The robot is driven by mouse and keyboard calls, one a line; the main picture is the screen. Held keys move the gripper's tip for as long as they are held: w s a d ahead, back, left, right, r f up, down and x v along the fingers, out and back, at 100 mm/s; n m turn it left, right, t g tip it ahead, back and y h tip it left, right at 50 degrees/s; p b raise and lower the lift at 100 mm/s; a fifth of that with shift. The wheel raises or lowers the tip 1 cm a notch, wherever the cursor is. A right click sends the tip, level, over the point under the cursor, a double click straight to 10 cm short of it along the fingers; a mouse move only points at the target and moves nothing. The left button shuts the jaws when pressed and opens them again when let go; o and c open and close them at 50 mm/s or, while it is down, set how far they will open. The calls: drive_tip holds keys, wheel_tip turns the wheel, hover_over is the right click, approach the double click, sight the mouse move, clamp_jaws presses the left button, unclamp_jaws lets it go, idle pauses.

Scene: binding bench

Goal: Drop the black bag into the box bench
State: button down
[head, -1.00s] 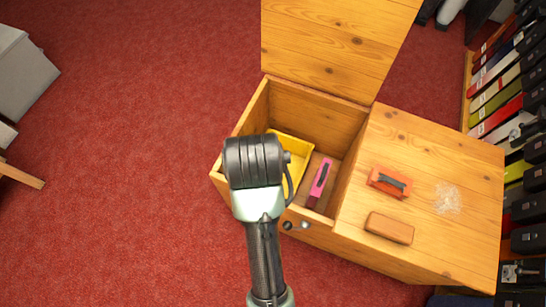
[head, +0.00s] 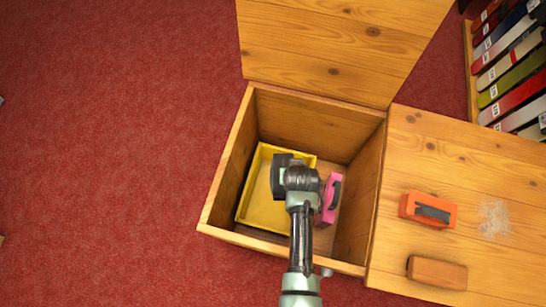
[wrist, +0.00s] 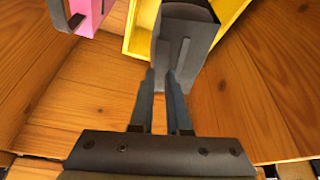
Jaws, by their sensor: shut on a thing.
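The wooden box bench (head: 222,172) stands with its lid up and its compartment open. My gripper (wrist: 164,82) is shut on the black bag (wrist: 188,35), a dark grey block-like thing, in the wrist view. In the head view my arm reaches down over the open compartment, and my wrist hides most of the gripper and the bag. The bag overlaps a yellow tray (head: 243,197) inside the compartment. I cannot tell whether it touches the tray or hangs above it.
A pink block-like thing with a dark handle (head: 330,200) stands inside, right of the tray. On the bench top at the right lie an orange thing with a dark handle (head: 428,209), a brown block (head: 437,272) and a pale scrap patch (head: 494,219). The raised lid (head: 330,45) stands behind.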

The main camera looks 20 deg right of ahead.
drive_tip(key=shift+f+b, duration=2.9)
drive_tip(key=c, duration=0.8)
unclamp_jaws()
drive_tip(key=shift+s, duration=0.1)
drive_tip(key=p+v, duration=0.7)
drive_tip(key=v, duration=0.6)
